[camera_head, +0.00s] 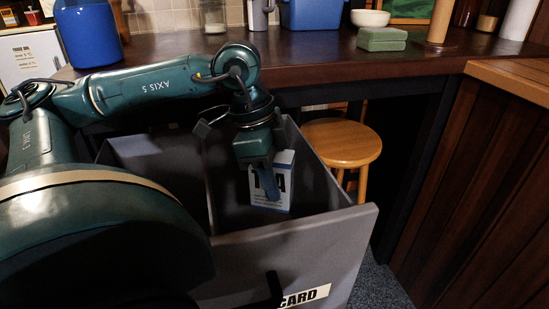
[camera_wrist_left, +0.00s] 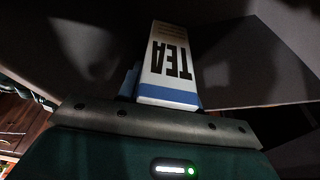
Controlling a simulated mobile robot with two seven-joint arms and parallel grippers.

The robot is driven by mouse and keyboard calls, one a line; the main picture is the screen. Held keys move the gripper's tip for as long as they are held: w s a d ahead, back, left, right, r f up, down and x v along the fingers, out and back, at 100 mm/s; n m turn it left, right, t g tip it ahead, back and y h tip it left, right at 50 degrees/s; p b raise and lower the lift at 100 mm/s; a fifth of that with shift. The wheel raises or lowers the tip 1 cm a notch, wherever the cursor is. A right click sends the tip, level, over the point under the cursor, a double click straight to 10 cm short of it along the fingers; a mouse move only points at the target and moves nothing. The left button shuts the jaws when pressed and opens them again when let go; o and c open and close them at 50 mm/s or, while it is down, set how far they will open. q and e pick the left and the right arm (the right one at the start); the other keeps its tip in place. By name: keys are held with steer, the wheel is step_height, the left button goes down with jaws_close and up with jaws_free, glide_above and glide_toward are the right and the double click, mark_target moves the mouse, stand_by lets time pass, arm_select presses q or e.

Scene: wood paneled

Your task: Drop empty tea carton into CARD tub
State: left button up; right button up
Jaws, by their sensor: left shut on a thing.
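The tea carton (camera_head: 284,184) is a white and blue box with dark TEA lettering. It is upright inside the grey CARD tub (camera_head: 318,240), below the rim level in the head view. My left gripper (camera_head: 266,178) points down into the tub and is shut on the carton. The carton (camera_wrist_left: 172,62) also shows beyond the gripper in the left wrist view, with dark tub walls around it. I cannot tell whether the carton touches the tub floor. My right gripper is not in view.
A dark counter (camera_head: 320,55) runs behind the tub, with a blue jar (camera_head: 88,35), a blue bin (camera_head: 312,14), a white bowl (camera_head: 370,18) and a green block (camera_head: 382,39) on it. A wooden stool (camera_head: 342,142) stands behind the tub. Wood panelling (camera_head: 470,190) is at the right.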

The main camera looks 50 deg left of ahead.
arm_select(q)
steer(key=o, duration=1)
steer(key=shift+o, duration=0.2)
steer(key=shift+r, duration=0.3)
steer(key=p+v, duration=0.1)
steer(key=v, duration=0.1)
steer(key=shift+a+r, duration=0.15)
steer(key=shift+r, duration=0.25)
steer(key=p+v, duration=0.3)
steer(key=v, duration=0.5)
steer(key=shift+s+a+r+p, duration=0.1)
steer(key=shift+s+r+p, duration=0.1)
steer(key=shift+p, duration=0.2)
steer(key=shift+s+a+r, duration=0.1)
steer(key=shift+a+r, duration=0.05)
steer(key=shift+r, duration=0.45)
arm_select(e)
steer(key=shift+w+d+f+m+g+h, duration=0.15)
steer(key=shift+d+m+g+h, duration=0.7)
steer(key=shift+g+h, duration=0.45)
